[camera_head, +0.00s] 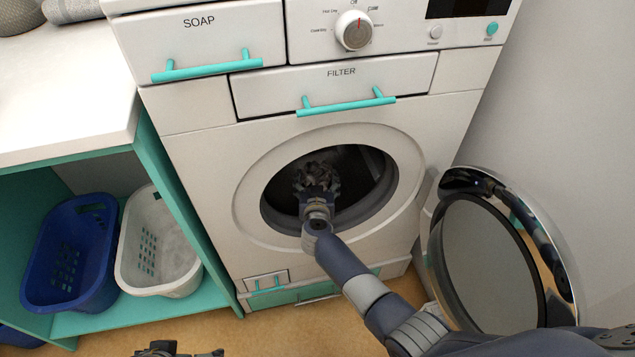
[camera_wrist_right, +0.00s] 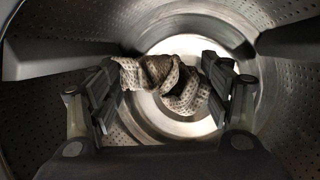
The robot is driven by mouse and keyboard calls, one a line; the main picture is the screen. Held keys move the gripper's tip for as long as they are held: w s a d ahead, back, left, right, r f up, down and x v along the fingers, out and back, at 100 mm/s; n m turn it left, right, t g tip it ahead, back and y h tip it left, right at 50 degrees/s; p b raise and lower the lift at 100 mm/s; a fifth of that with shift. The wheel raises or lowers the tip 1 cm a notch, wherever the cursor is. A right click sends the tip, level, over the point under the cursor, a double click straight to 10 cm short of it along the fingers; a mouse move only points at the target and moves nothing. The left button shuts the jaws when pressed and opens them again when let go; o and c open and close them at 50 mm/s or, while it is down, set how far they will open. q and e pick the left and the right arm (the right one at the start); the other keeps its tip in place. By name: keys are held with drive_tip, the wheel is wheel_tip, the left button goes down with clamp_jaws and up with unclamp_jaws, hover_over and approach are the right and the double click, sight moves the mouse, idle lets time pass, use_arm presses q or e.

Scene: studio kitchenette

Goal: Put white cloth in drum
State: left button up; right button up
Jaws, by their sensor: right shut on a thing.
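The washing machine drum (camera_head: 350,165) is open, and my right gripper (camera_head: 316,180) reaches in through its round opening. In the right wrist view the perforated metal drum wall (camera_wrist_right: 270,95) surrounds my right gripper (camera_wrist_right: 165,95). Its fingers are shut on a crumpled, pale, textured cloth (camera_wrist_right: 170,82), which hangs between them inside the drum. In the head view the cloth is hard to make out behind the gripper. Part of my left gripper (camera_head: 178,350) shows at the bottom edge, and its fingers are too cut off to read.
The round door (camera_head: 492,262) stands open at the right of the machine. A blue basket (camera_head: 70,255) and a white basket (camera_head: 155,245) stand on the teal shelf at left. A white counter (camera_head: 65,90) is above them.

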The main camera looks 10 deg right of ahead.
drive_tip(key=o, duration=0.8)
drive_tip(key=shift+o, duration=0.2)
drive_tip(key=shift+s, duration=0.1)
drive_tip(key=shift+s+a+r, duration=0.1)
drive_tip(key=shift+s+a, duration=0.1)
drive_tip(key=shift+s, duration=0.4)
drive_tip(key=v, duration=1)
drive_tip(key=shift+s+r, duration=0.15)
drive_tip(key=shift+s, duration=0.15)
